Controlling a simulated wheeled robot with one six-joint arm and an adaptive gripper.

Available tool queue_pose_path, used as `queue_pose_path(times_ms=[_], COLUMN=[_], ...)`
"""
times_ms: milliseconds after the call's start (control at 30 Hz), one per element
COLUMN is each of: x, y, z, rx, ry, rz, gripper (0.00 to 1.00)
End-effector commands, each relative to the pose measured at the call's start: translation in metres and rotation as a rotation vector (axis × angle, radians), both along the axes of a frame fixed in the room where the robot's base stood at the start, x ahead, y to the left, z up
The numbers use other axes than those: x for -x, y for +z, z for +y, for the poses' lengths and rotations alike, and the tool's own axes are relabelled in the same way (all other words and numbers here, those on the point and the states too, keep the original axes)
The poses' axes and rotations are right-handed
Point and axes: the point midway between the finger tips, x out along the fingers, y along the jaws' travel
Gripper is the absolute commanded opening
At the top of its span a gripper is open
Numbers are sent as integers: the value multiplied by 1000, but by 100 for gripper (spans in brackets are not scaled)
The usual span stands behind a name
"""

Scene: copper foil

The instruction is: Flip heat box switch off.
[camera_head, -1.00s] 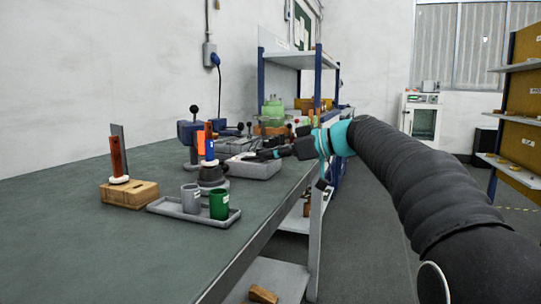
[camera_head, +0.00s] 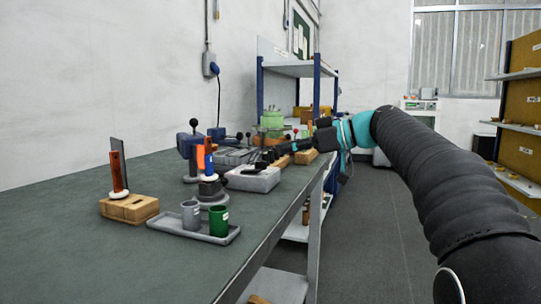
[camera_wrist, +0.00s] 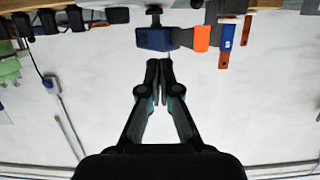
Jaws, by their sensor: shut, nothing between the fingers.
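My gripper (camera_head: 264,159) is over the far part of the bench, at the end of my arm reaching in from the right. In the wrist view its two fingers (camera_wrist: 159,64) are together and hold nothing. A white cabinet (camera_head: 419,105) with a control panel on top, perhaps the heat box, stands at the back right. My arm hides most of its front, and no switch can be made out. The wrist view looks upside down at the wall, with a blue and orange tool (camera_wrist: 155,39) just beyond the fingertips; they look apart.
The bench (camera_head: 90,240) holds a wooden block (camera_head: 130,209), a tray (camera_head: 172,228) with a grey cup (camera_head: 190,214) and a green cup (camera_head: 219,221), and a grey box (camera_head: 253,181). Shelves (camera_head: 518,133) stand at right. The floor (camera_head: 375,245) between is open.

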Motion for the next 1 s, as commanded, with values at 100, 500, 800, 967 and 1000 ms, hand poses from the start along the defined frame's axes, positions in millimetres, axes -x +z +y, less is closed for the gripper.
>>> queue_pose_path(times_ms=[100,500,800,967,1000], x=[5,13,13,13,13], y=[7,15,17,29,32], z=[-20,-46,-44,-38,-36], rx=[0,0,4,52,64], ry=[-3,2,4,9,10], rz=[-2,0,-1,12,15], gripper=[0,0,0,0,0])
